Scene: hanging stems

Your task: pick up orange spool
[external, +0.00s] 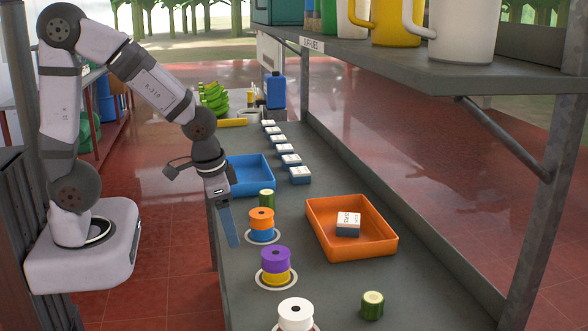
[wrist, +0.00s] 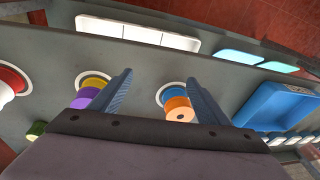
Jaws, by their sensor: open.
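The orange spool (external: 262,217) sits on top of a blue spool (external: 262,235), over a white ring on the grey bench. In the wrist view the orange spool (wrist: 179,110) lies between the fingers' lines, closer to the right finger, with the blue spool (wrist: 169,93) partly showing. My gripper (external: 234,243) points down at the bench's left edge, just left of this stack. In the wrist view my gripper (wrist: 158,78) is open with nothing held. Whether a finger touches the orange spool cannot be told.
A purple spool (external: 275,258) on a yellow spool (external: 277,276) and a white spool (external: 296,309) stand nearer. An orange tray (external: 382,246) holding a small box (external: 348,225) is right. A green cylinder (external: 266,198) and blue tray (external: 250,178) are behind. A shelf (external: 480,60) overhangs the right.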

